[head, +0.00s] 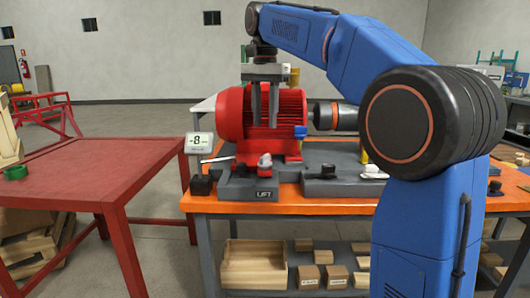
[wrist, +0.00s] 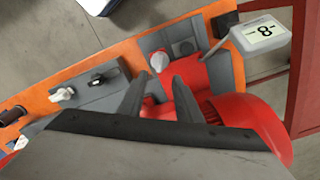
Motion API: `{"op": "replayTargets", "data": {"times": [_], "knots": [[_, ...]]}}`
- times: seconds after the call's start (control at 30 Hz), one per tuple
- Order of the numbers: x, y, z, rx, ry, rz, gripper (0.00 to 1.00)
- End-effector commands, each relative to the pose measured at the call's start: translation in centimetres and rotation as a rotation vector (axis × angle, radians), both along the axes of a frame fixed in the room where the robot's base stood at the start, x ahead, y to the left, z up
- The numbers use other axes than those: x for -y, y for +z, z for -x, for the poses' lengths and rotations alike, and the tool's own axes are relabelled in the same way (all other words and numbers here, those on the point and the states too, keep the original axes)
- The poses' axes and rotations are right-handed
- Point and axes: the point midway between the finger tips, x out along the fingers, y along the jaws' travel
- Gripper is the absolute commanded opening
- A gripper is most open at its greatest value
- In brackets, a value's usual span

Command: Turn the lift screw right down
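The block labelled LIFT (head: 265,190) sits at the front edge of the orange bench. A grey and red knob (head: 265,160), apparently the lift screw, stands on it. A pale knob (wrist: 158,61) shows on the grey block in the wrist view, just beyond my fingertips. My gripper (head: 265,122) points down in front of the motor, above the knob in the picture. Its two fingers are apart with nothing held between them. In the wrist view the gripper (wrist: 156,88) is also open, and the knob is clear of the fingers.
A display reading -8 (head: 199,142) stands left of the motor. Another grey block (head: 325,187) with a black knob, and a white knob (head: 373,172), lie to the right. A red table (head: 75,170) is at left.

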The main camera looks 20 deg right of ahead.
Motion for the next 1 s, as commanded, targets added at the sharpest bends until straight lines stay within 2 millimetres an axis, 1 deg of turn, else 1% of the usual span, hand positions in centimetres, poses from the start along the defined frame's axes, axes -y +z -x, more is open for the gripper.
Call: {"op": "replayTargets", "data": {"times": [0.03,0.3,0.53,0.73,1.0], "knots": [[0.0,-0.9,0.1,-0.001,0.000,0.000,0.31],[0.0,-5.7,0.1,-0.003,0.000,0.000,0.31],[0.0,-9.0,0.1,0.000,0.000,0.000,0.31],[0.0,-10.5,0.0,0.001,0.000,-0.001,0.31],[0.0,-10.7,0.0,0.001,0.000,0.000,0.31]]}}
